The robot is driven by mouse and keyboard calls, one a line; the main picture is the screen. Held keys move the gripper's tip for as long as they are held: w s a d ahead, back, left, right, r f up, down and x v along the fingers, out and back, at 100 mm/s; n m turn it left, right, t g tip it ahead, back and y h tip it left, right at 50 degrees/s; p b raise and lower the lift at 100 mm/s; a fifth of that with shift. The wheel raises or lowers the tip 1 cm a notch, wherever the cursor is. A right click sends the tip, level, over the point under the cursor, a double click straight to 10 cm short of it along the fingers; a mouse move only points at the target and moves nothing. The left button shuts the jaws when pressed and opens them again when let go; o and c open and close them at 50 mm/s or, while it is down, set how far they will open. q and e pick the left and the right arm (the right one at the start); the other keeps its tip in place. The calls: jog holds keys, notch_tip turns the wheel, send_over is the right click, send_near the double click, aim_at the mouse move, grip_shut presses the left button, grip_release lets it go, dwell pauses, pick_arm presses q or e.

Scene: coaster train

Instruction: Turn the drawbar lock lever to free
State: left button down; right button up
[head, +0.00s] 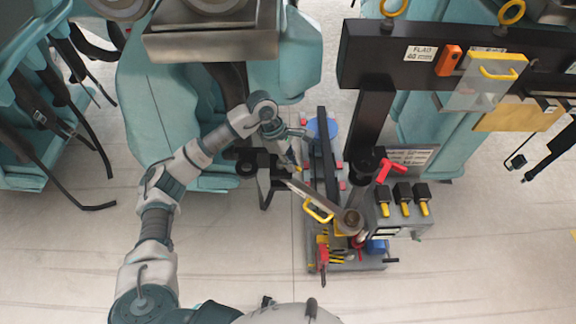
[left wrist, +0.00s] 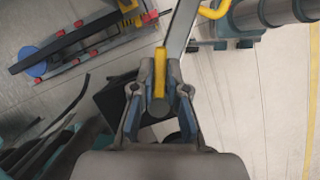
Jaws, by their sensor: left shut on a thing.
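A small yellow lever (left wrist: 160,65) stands at the end of the grey drawbar (head: 318,194), by the black coupling; it looks like the drawbar lock lever. My left gripper (left wrist: 159,92) is shut on it, with a fingertip on each side of the yellow piece. In the head view my left gripper (head: 290,160) reaches in from the left over the drawbar's end and hides most of the lever. The drawbar also shows in the left wrist view (left wrist: 182,30). Whether the lever is at locked or free cannot be read. My right gripper is not in view.
A yellow loop handle (head: 318,210) sits on the drawbar. A grey cart with a post, a red lever (head: 386,170) and black-yellow knobs (head: 404,194) stands to the right. Teal coaster cars (head: 165,120) are behind. The floor at front left is mostly clear.

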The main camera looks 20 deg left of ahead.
pick_arm(q)
jog(key=shift+w+d+n, duration=0.1)
jog(key=shift+d+n, duration=0.15)
jog(key=shift+n, duration=0.15)
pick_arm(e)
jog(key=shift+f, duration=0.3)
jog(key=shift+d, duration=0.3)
pick_arm(q)
jog(key=c, duration=1.2)
grip_release()
jog(key=shift+d, duration=0.15)
jog(key=shift+w+d, duration=0.15)
jog(key=shift+d, duration=0.1)
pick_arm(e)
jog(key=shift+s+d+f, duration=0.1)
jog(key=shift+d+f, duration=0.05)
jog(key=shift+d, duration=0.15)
pick_arm(q)
jog(key=v, duration=0.7)
jog(key=shift+a, duration=0.3)
jog(key=shift+d+r, duration=0.15)
jog(key=shift+r, duration=0.1)
jog(key=shift+d, duration=0.35)
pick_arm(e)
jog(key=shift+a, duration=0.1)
